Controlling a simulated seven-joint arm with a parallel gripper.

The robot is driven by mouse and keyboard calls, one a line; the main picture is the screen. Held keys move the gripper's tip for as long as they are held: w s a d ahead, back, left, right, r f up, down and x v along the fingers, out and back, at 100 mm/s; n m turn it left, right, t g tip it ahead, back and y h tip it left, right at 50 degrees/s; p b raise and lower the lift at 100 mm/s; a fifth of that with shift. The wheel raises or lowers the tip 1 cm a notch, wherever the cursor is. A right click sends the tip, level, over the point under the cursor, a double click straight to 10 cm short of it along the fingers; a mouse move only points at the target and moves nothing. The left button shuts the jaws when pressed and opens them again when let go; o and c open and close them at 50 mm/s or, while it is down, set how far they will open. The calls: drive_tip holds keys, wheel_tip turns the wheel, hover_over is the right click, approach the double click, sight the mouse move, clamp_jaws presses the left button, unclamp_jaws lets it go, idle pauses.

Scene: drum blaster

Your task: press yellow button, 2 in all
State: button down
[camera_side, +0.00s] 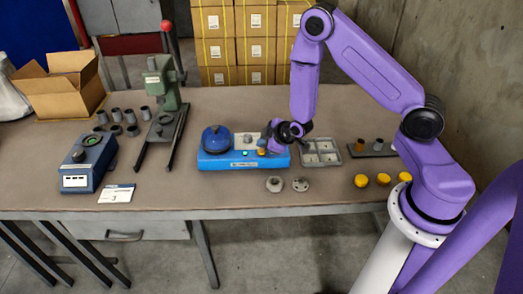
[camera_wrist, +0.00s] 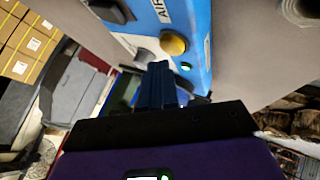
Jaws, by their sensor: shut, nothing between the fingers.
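The blue machine (camera_side: 215,160) stands on the table at the middle, with a dark blue dome (camera_side: 216,138) on its left part. Its yellow button (camera_side: 262,151) is small in the side view, beside my gripper. In the wrist view the round yellow button (camera_wrist: 173,43) stands out from the blue panel (camera_wrist: 199,35), just beyond my fingertips. A green light (camera_wrist: 186,66) glows near it. My gripper (camera_side: 267,138) is over the machine's right part. Its dark fingers are together and empty in the wrist view (camera_wrist: 159,68). I cannot tell whether they touch the button.
A partitioned grey tray (camera_side: 320,160) lies right of the machine. Two grey round parts (camera_side: 274,184) lie in front. A green press (camera_side: 163,85) and a blue-grey box (camera_side: 88,165) stand to the left.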

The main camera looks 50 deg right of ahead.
sight(263, 153)
drive_tip(key=shift+r, duration=0.25)
drive_tip(key=shift+r, duration=2.4)
drive_tip(key=shift+a+r, duration=0.1)
drive_tip(key=shift+a, duration=0.1)
drive_tip(key=s+a+r+n+g+y, duration=0.1)
drive_tip(key=s+a+r+g+y, duration=0.2)
drive_tip(key=s+a, duration=0.4)
drive_tip(key=s+a+r+n+g+y, duration=0.1)
drive_tip(key=s+a+r+g, duration=0.1)
drive_tip(key=s+a+r, duration=0.4)
drive_tip(key=s+d+r+n+g+h, duration=0.1)
drive_tip(key=s+d+r+g, duration=0.1)
drive_tip(key=s, duration=0.8)
drive_tip(key=s+d+r+n+g+h, duration=0.1)
drive_tip(key=s+r, duration=0.3)
drive_tip(key=s, duration=0.6)
drive_tip(key=shift+d+r+g+h, duration=0.15)
drive_tip(key=shift+d+g+h, duration=0.4)
drive_tip(key=shift+d, duration=0.25)
